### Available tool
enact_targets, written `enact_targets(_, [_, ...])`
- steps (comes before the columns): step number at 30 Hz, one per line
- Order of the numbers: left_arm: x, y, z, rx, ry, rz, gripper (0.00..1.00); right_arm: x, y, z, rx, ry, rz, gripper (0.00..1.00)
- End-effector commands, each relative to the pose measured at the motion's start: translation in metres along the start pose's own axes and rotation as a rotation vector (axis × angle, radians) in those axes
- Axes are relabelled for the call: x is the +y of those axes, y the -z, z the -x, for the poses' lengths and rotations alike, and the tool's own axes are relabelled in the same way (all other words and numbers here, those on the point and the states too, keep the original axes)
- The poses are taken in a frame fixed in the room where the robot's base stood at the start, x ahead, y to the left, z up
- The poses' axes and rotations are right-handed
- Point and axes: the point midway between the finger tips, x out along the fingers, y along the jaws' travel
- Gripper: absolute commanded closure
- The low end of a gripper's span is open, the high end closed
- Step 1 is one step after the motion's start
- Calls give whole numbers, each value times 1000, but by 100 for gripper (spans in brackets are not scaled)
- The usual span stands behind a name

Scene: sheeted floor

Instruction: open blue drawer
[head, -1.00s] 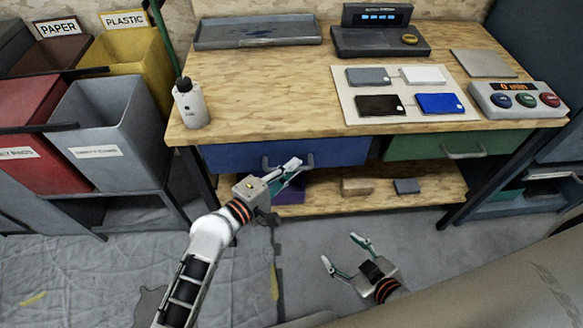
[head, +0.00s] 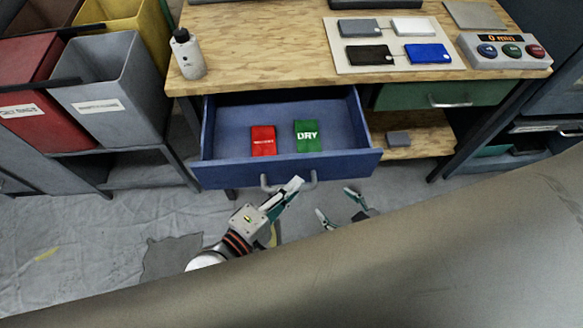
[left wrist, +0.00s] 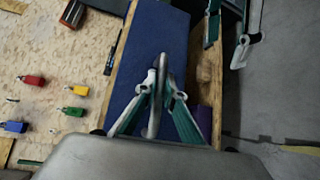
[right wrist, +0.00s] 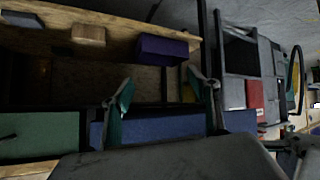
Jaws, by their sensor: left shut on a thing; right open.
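The blue drawer (head: 230,173) is pulled well out from under the wooden workbench, its inside exposed in the head view. A red packet (head: 263,140) and a green packet marked DRY (head: 307,136) lie inside. My left gripper (head: 292,188) is at the metal handle (head: 265,183) on the drawer's front, shut on it. In the left wrist view the left gripper (left wrist: 163,80) closes around the handle against the blue front (left wrist: 158,35). My right gripper (head: 336,204) is open and empty, below and to the right of the handle. The right wrist view shows its spread fingers (right wrist: 161,90).
A green drawer (head: 405,95) is closed at right, above a low shelf (head: 425,140). On the bench stand a white bottle (head: 188,55), a mat with several cards (head: 385,67) and a button box (head: 505,52). Bins (head: 115,95) stand at left.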

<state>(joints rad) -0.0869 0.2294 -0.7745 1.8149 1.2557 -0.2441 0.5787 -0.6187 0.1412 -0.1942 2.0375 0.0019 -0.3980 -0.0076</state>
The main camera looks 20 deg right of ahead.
Motion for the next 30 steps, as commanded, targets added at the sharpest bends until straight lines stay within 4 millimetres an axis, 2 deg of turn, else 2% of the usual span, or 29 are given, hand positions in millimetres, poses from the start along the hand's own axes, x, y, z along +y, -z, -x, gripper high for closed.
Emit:
enact_targets(6, [-4,-9,11,2,1,0,100,-1,0,1,-2,1,-2,40])
enact_targets(18, [-4,-10,12,3,0,-1,100,-2,-1,2,-4,2,-2,40])
enact_targets(19, [-4,-10,12,3,0,-1,89,-2,-2,2,-4,2,-2,40])
enact_targets(21, [-4,-10,12,3,0,-1,74,-2,-2,2,-5,2,-2,40])
enact_targets(30, [-3,-11,12,2,0,0,74,-2,-3,2,-8,4,1,40])
